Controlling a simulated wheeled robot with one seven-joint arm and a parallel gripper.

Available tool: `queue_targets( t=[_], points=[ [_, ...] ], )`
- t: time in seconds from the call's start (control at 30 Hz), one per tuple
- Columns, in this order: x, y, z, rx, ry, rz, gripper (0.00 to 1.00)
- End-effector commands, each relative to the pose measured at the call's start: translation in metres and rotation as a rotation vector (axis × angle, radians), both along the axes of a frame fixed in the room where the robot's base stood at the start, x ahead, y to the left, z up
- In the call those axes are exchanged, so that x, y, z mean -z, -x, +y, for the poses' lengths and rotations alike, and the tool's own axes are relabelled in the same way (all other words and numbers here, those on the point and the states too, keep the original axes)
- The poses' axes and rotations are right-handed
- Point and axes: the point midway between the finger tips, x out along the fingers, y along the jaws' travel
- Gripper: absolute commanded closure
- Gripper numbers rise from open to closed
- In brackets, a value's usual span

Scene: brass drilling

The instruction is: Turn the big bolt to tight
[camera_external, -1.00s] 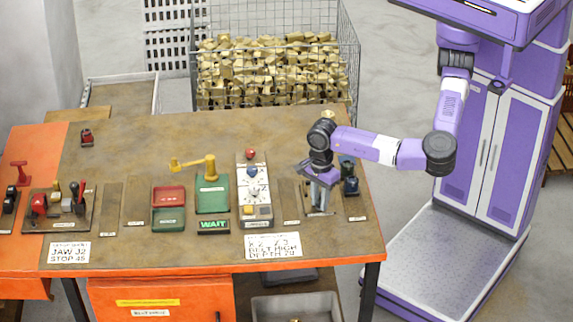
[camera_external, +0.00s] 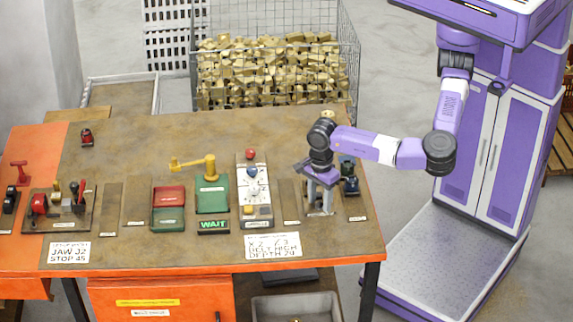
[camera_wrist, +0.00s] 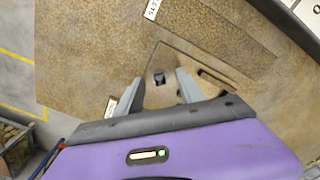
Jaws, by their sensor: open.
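A small dark upright piece (camera_wrist: 158,78), seemingly the bolt, stands on a brown plate in the wrist view. I cannot tell its angle or how tight it is. My gripper (camera_external: 319,211) points down over the right part of the bench in the external view. In the wrist view my gripper (camera_wrist: 159,76) is open, with one grey finger on each side of the dark piece and visible gaps to both. In the external view the bolt is not clear behind the fingers.
The orange-edged bench (camera_external: 120,155) carries a white control panel (camera_external: 241,190) left of my gripper and a dark blue fixture (camera_external: 349,178) close on its right. A slot (camera_wrist: 216,82) lies beside the bolt. The bench's back middle is clear.

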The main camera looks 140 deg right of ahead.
Motion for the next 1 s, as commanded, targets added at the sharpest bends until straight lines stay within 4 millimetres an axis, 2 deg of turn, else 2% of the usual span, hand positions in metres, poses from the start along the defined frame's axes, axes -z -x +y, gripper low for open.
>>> queue_targets(
  t=[0.17,0.6,0.73,1.0],
  points=[
    [-0.008,-0.001,0.000,0.000,0.000,-0.002,0.55],
    [-0.071,-0.001,0.000,0.001,-0.001,-0.002,0.55],
    [-0.077,0.000,0.000,0.001,0.000,0.000,0.55],
    [-0.078,0.000,0.000,0.001,0.000,0.000,0.55]
  ],
)
